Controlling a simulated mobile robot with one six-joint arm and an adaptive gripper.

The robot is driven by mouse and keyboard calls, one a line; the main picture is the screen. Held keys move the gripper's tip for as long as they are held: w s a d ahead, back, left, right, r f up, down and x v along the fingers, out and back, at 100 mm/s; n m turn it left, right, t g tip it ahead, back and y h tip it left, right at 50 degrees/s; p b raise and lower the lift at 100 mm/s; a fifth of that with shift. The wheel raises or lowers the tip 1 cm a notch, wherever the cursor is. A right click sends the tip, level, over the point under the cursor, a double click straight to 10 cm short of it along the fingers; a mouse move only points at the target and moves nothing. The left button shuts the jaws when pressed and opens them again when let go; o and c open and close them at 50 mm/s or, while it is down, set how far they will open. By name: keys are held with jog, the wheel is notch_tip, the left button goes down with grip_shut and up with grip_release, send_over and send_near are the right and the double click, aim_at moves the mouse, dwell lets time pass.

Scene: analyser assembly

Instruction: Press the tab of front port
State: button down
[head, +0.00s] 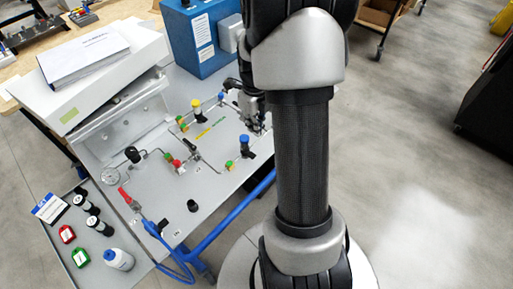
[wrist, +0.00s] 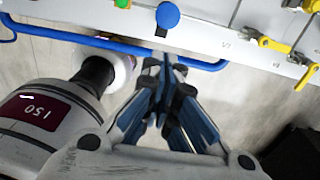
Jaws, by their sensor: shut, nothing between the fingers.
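The analyser panel (head: 205,185) is a grey plate carrying several fittings and ports. I cannot tell for sure which one is the front port or which part is its tab. A blue-capped fitting (head: 245,142) with a green and orange piece (head: 230,165) beside it stands near the panel's right edge. In the wrist view a round blue cap (wrist: 168,15) and a green piece (wrist: 122,3) show at the top. My gripper (wrist: 166,62) is shut and empty, with its tips below the blue cap in that picture. In the head view my arm partly hides my gripper (head: 254,122).
A blue tube (head: 225,222) runs along the panel's front edge and also crosses the wrist view (wrist: 75,38). Yellow-handled valves (wrist: 265,41) stand at the wrist view's right. A tray (head: 75,232) with bottles lies at the left. A blue box (head: 200,40) stands behind.

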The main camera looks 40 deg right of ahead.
aim_at(252, 155)
jog(key=shift+f, duration=0.1)
notch_tip(252, 155, down, 14)
jog(key=b, duration=0.5)
dwell(0.4)
